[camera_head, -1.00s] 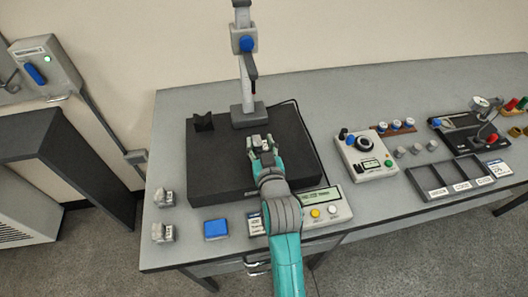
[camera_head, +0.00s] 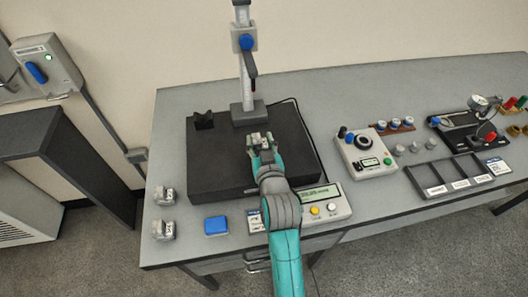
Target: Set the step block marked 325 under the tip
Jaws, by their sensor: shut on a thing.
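My gripper (camera_head: 261,139) is over the dark granite plate (camera_head: 215,178), just in front of the height gauge stand's base (camera_head: 248,113). It is shut on a small grey block, mostly hidden between the fingers; I cannot read its mark or tell whether it touches the plate. The gauge's arm with the tip (camera_head: 252,88) hangs from the column above and behind my gripper, slightly to its left. Two grey step blocks stand on the table left of the plate, one farther back (camera_head: 165,195) and one nearer (camera_head: 163,230). Their marks are too small to read.
A black V-shaped block (camera_head: 203,121) sits at the plate's back left corner. A blue pad (camera_head: 216,226) and a display box with buttons (camera_head: 322,203) lie along the front. A control box (camera_head: 366,153) and a dark divided tray (camera_head: 457,181) stand to the right.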

